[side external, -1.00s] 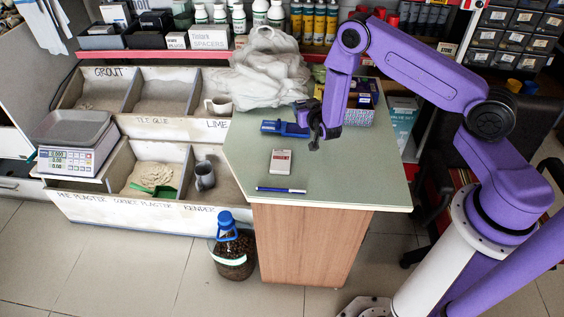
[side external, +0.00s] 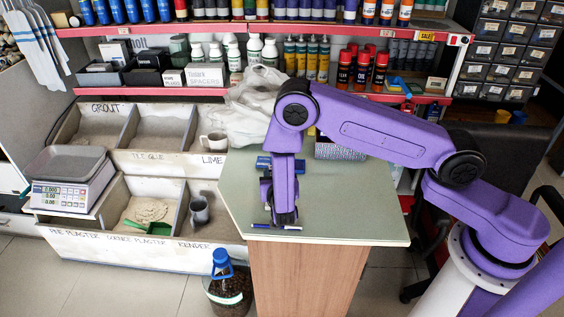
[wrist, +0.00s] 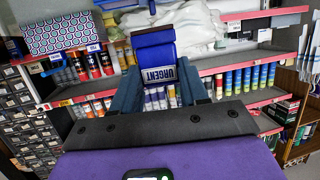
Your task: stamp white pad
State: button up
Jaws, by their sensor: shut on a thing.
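In the side external view my gripper (side external: 283,216) points down low over the front of the green-topped counter (side external: 350,210), just behind a blue pen (side external: 275,227). The white pad is hidden behind my gripper and arm. I cannot tell whether the stamp touches it. A flat blue case (side external: 264,163) lies further back on the counter, partly behind my arm.
A patterned box (side external: 340,151) stands at the back of the counter, with a crumpled plastic bag (side external: 249,115) behind to the left. Bins with a scale (side external: 68,180) stand left. The counter's right side is clear.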

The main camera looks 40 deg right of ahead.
jog(key=shift+s+a+f, duration=0.2)
jog(key=shift+f, duration=0.75)
jog(key=shift+s+a+f, duration=0.15)
jog(key=shift+f, duration=0.75)
jog(key=shift+s+a+f, duration=0.2)
jog(key=shift+f, duration=0.75)
jog(key=shift+f, duration=0.7)
dwell(0.3)
notch_tip(320, 180, up, 6)
dwell(0.8)
dwell(0.4)
